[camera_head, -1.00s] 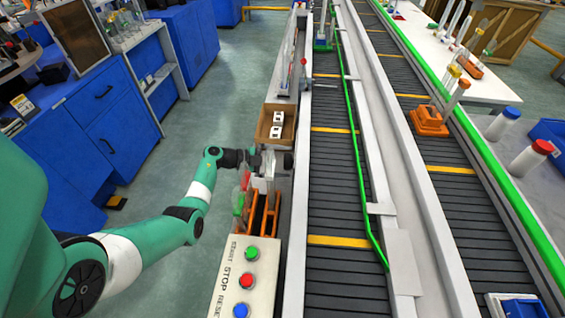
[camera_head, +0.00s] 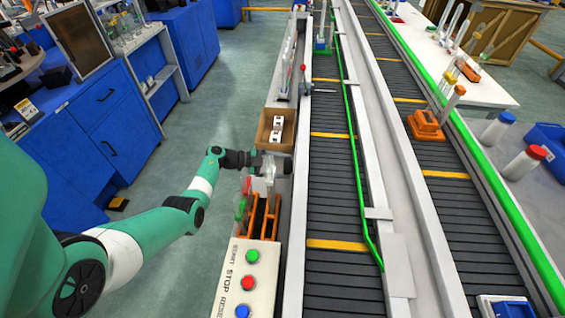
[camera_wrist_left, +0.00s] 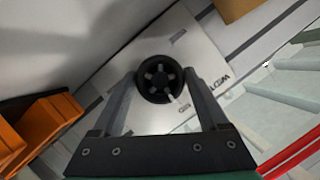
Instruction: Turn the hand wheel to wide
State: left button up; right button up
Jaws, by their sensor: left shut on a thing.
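The hand wheel (camera_wrist_left: 159,79) is a black, round, spoked wheel with a small pale knob at its lower right in the left wrist view. It sits on a light plate (camera_wrist_left: 205,58) with partly readable dark lettering. My left gripper (camera_wrist_left: 160,80) is shut on the wheel, one finger on each side of its rim. In the head view my left gripper (camera_head: 268,170) reaches in from the left beside the conveyor, and the wheel is hidden there. My right gripper is in neither current view.
A cardboard box (camera_head: 262,130) with white items lies just beyond my gripper. Orange racks (camera_head: 262,222) and a START/STOP/RESET button panel (camera_head: 262,272) are on the near side. The conveyor (camera_head: 335,190) with a green guide rail (camera_head: 358,165) runs along the right.

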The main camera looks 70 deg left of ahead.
pick_arm(q)
jog(key=shift+r+n, duration=0.2)
jog(key=shift+n, duration=0.1)
jog(key=shift+f+n+g+h, duration=0.15)
jog(key=shift+n+g+h, duration=0.15)
jog(key=shift+n+h, duration=0.15)
jog(key=shift+a+n+g+h, duration=0.1)
jog(key=shift+n+g+h, duration=0.3)
jog(key=shift+n, duration=0.45)
jog(key=o, duration=1.3)
jog(key=shift+c, duration=0.2)
